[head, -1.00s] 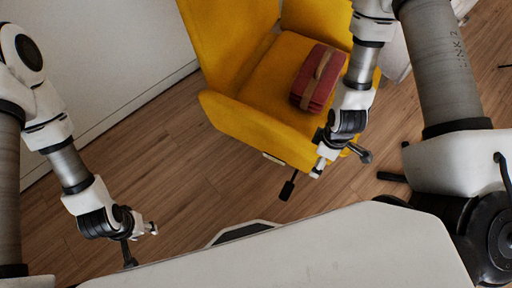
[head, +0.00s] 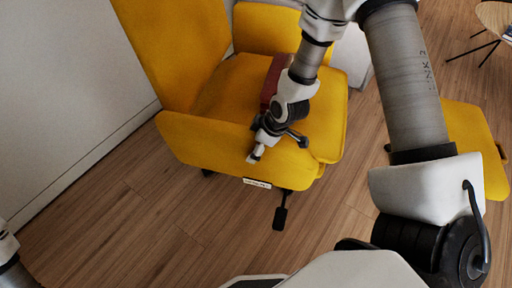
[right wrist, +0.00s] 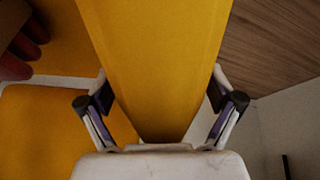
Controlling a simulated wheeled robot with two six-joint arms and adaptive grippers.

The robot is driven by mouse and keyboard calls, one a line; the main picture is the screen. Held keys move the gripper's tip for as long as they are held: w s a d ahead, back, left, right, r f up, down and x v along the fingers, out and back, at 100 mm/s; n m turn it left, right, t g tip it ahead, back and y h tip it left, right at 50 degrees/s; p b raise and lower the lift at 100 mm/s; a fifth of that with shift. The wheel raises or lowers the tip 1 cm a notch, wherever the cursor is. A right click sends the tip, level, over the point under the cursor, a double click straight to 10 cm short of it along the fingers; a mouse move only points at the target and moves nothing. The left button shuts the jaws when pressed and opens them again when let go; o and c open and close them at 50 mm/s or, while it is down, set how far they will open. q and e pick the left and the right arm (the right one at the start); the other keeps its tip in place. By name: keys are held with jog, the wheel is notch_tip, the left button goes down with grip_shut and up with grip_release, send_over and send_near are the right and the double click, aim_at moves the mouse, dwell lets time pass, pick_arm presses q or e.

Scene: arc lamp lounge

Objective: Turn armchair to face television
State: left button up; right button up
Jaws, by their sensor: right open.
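The yellow armchair (head: 215,135) stands at the upper middle of the head view, its tall back at the left and its seat open toward the right. A dark red bundle (head: 271,80) lies on the seat, partly hidden by my right arm. My right gripper (head: 278,148) is at the near armrest, fingers apart. In the right wrist view the yellow armrest (right wrist: 155,60) runs between the two open fingers; I cannot tell whether they touch it. My left gripper is out of view. No television shows.
A yellow footstool (head: 475,145) stands at the right, partly behind my right arm. A round wooden table (head: 494,18) is at the top right. A white wall (head: 60,90) runs close along the left. Wooden floor is clear in front of the chair.

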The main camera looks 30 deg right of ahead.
jog(key=c, duration=1.6)
